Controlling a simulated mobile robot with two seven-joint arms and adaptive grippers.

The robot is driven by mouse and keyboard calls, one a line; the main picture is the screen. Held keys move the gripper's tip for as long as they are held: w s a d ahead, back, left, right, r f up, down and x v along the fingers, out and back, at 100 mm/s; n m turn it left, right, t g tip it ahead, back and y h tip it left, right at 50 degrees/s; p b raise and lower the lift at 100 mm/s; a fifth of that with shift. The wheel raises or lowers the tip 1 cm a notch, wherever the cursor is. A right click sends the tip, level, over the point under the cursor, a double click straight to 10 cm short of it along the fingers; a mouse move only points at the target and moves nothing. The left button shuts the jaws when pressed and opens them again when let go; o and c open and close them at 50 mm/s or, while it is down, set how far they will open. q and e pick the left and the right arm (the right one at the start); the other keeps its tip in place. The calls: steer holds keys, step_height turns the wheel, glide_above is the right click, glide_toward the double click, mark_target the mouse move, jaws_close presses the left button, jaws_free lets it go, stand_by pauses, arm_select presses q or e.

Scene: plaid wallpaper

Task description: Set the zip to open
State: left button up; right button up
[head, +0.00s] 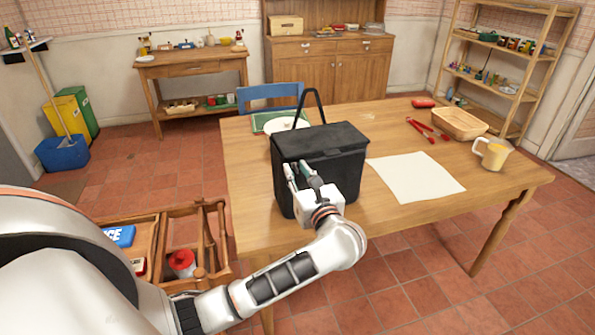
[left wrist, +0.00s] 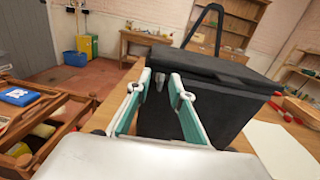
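A black lidded cooler bag (head: 338,158) with a raised handle stands upright on the wooden table. It also fills the right middle of the left wrist view (left wrist: 195,115). My left gripper (head: 301,168) is at the bag's front left, just below the lid edge. In the left wrist view, its two teal-padded fingers (left wrist: 162,80) are apart. A small dark grey tab (left wrist: 160,79), perhaps the zip pull, shows between the fingertips; I cannot tell whether they touch it. The zip line itself is too dark to make out. My right gripper is not in view.
The table (head: 385,225) also bears a white sheet (head: 414,177), a yellow mug (head: 492,154), a wicker basket (head: 460,124), red-handled tongs (head: 427,129) and a plate (head: 287,124) behind the bag. A wooden tray cart (head: 205,215) stands at the left.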

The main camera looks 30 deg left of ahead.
arm_select(q)
jaws_close()
